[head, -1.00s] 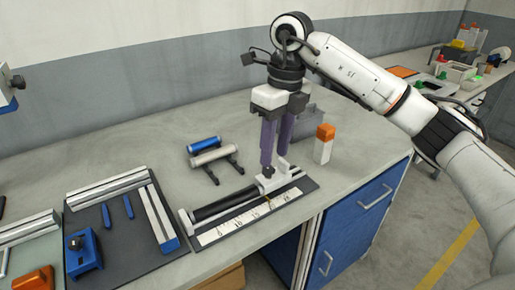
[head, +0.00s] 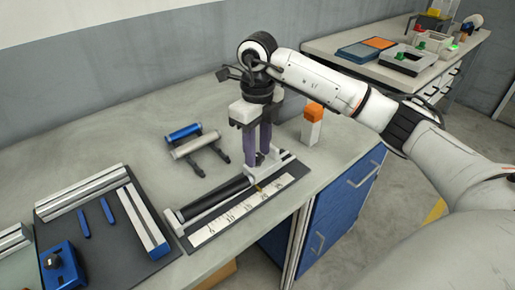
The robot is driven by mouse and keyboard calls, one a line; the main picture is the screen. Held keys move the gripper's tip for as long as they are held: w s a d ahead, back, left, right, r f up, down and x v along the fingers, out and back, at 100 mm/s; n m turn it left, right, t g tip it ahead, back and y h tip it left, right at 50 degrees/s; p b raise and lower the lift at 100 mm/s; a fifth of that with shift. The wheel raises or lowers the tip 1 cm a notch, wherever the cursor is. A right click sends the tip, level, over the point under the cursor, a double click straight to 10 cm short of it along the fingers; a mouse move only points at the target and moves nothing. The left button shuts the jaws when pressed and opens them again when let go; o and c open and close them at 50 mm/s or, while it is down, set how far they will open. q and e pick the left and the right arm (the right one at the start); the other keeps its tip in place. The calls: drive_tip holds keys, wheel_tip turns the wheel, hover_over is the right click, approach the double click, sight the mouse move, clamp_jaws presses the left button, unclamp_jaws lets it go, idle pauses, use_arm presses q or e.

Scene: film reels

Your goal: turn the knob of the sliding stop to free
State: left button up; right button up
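The sliding stop (head: 272,160) is a pale block at the right end of a measuring fixture with a dark roller and a white numbered scale (head: 238,219). My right gripper (head: 258,160) points straight down over the stop, its two purple fingers side by side with their tips at it. The knob is hidden or too small to make out, so I cannot tell its setting or whether the fingers hold it. My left gripper is out of view.
An orange-capped white block (head: 312,126) stands right of the gripper. A rack with blue and pale rollers (head: 190,140) lies behind the fixture. A dark board with rails and a blue block (head: 62,268) is at left. Blue drawers (head: 342,207) are below the bench.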

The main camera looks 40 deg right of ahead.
drive_tip(key=shift+f, duration=0.2)
drive_tip(key=c, duration=0.8)
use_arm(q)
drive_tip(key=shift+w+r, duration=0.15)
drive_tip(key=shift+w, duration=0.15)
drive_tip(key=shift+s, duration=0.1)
